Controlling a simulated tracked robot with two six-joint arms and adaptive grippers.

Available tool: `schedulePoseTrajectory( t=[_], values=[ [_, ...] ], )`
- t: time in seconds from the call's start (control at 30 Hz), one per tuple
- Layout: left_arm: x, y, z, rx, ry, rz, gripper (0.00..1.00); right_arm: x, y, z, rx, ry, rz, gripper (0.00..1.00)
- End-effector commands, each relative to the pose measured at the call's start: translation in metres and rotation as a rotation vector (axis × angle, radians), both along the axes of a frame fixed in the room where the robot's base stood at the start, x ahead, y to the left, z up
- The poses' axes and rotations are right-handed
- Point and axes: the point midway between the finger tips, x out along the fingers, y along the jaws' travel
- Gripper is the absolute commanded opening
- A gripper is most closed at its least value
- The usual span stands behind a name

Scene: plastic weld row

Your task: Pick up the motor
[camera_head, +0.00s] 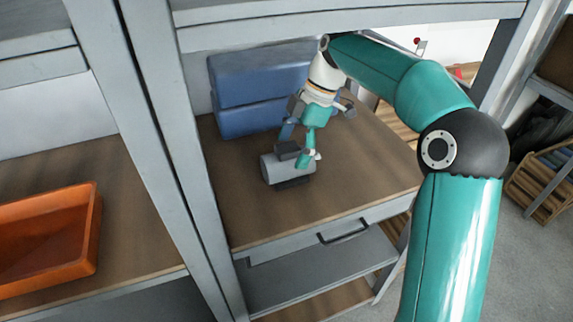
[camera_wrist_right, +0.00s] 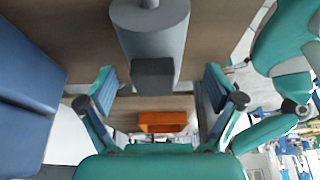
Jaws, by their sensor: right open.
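The motor (camera_head: 272,170) is a grey cylinder with a dark box on top, lying on the brown worktop. In the right wrist view the motor (camera_wrist_right: 152,40) shows at the top middle, its dark box pointing toward the space between the fingers. My right gripper (camera_head: 296,146) is open and close over the motor, with one finger in front of it and one behind. In the right wrist view the open fingers (camera_wrist_right: 160,88) stand to either side, with nothing held between them. Contact with the motor cannot be told. My left gripper is not in view.
The worktop right of the motor is clear.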

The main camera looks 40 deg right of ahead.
Motion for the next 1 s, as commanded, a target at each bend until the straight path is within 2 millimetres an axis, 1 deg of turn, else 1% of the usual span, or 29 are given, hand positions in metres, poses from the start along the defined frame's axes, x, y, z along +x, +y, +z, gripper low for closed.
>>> schedulePoseTrajectory(
  t=[0.17,0.3,0.4,0.67,0.7,0.87,1.0],
  values=[
    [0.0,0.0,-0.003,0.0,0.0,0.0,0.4,0.005,0.005,-0.018,0.001,0.001,-0.001,0.92],
    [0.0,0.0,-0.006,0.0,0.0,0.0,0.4,0.01,0.011,-0.037,0.002,0.003,-0.002,0.92],
    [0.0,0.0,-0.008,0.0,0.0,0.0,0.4,0.01,0.015,-0.046,0.002,0.001,-0.003,0.92],
    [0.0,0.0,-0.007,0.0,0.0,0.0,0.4,0.011,0.016,-0.049,0.002,-0.001,-0.004,0.92],
    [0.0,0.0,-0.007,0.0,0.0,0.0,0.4,0.011,0.016,-0.049,0.002,-0.001,-0.004,0.9],
    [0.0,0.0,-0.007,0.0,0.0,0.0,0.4,0.011,0.015,-0.048,0.002,-0.001,-0.006,0.63],
    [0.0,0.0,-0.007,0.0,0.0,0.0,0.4,0.011,0.015,-0.048,0.002,-0.001,-0.006,0.4]
  ],
)
